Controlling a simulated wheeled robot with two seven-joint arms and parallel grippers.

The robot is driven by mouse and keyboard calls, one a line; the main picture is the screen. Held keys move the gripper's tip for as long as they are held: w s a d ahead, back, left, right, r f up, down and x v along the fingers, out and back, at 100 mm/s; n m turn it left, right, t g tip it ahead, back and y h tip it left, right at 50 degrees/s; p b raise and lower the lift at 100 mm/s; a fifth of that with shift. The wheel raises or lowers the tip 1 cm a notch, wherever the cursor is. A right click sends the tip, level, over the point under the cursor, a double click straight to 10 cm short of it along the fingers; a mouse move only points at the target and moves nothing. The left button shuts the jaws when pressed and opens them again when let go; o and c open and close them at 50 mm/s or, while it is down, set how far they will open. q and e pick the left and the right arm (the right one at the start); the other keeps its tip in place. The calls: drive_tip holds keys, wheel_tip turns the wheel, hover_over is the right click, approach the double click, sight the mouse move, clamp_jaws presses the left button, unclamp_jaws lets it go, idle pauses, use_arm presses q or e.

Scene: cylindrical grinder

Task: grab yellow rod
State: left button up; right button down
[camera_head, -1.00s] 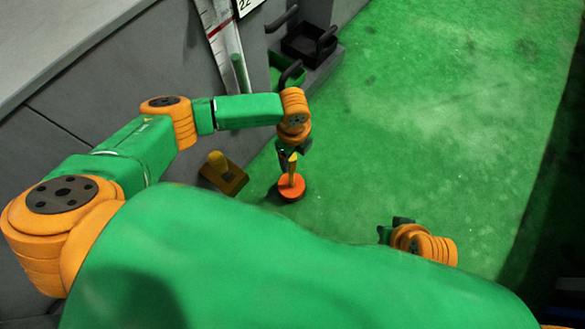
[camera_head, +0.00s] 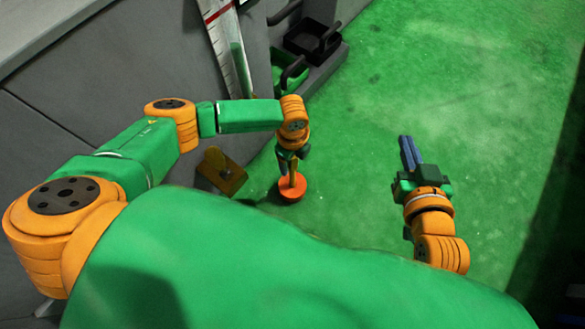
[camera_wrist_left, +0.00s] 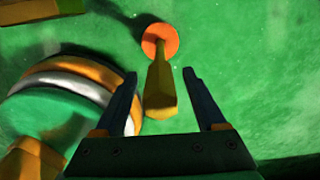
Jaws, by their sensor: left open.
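The yellow rod (camera_head: 293,172) stands up from an orange round base (camera_head: 291,190) on the green floor. In the left wrist view the rod (camera_wrist_left: 160,85) points toward the camera, with the orange base (camera_wrist_left: 160,41) at its far end. My left gripper (camera_wrist_left: 162,75) is open, and the rod shows between its two dark fingers, with a gap on each side. In the head view my left gripper (camera_head: 291,158) is at the rod's upper part and hides some of it. My right gripper (camera_head: 410,150) is over the floor at the right, its blue fingers together, with nothing visible between them.
A brownish-yellow plate (camera_head: 231,180) with a short yellow part sits left of the rod, by the grey cabinet wall (camera_head: 110,80). A green bin (camera_head: 282,68) and a black tray (camera_head: 313,42) stand at the back. Open floor (camera_head: 460,80) lies to the right.

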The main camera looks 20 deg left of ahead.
use_arm(q)
clamp_jaws()
idle(1.4)
